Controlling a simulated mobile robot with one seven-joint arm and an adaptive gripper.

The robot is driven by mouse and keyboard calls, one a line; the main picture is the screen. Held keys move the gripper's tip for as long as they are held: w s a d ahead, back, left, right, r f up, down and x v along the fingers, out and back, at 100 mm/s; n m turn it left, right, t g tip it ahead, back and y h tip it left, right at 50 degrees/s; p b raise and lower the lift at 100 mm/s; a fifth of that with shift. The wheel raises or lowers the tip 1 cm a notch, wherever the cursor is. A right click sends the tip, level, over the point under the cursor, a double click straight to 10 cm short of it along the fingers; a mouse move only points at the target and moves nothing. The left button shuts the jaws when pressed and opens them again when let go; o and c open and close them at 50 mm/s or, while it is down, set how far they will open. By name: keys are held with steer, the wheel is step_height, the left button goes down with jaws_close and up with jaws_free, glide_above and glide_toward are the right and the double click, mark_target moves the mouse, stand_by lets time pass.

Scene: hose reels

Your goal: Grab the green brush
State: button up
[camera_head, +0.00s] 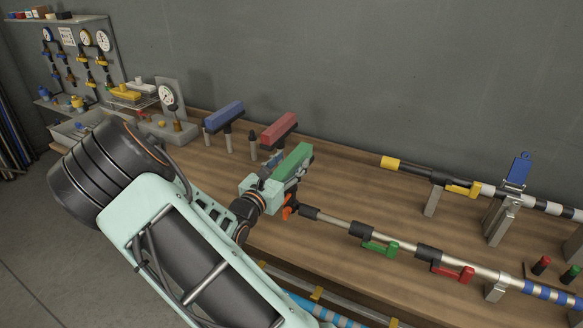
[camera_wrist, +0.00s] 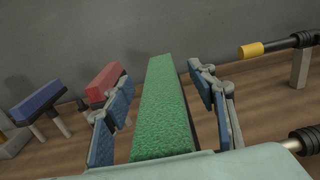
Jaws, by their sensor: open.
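The green brush (camera_head: 293,160) is a long block with a green top, on the wooden bench at the end of a row of brushes. In the wrist view the green brush (camera_wrist: 162,110) lies lengthwise between my two fingers. My gripper (camera_head: 285,178) is at the brush. In the wrist view my gripper (camera_wrist: 160,105) is open, with a blue-padded finger on each side of the brush and a visible gap on the right. Whether the left finger touches it, I cannot tell. The brush's underside and support are hidden.
A red brush (camera_head: 279,129) and a blue brush (camera_head: 224,114) stand to the left on supports. A gauge (camera_head: 168,96) stands behind left.

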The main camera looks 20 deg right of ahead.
steer(key=shift+w+d, duration=0.35)
steer(key=shift+d, duration=0.15)
jaws_close()
steer(key=shift+r, duration=0.1)
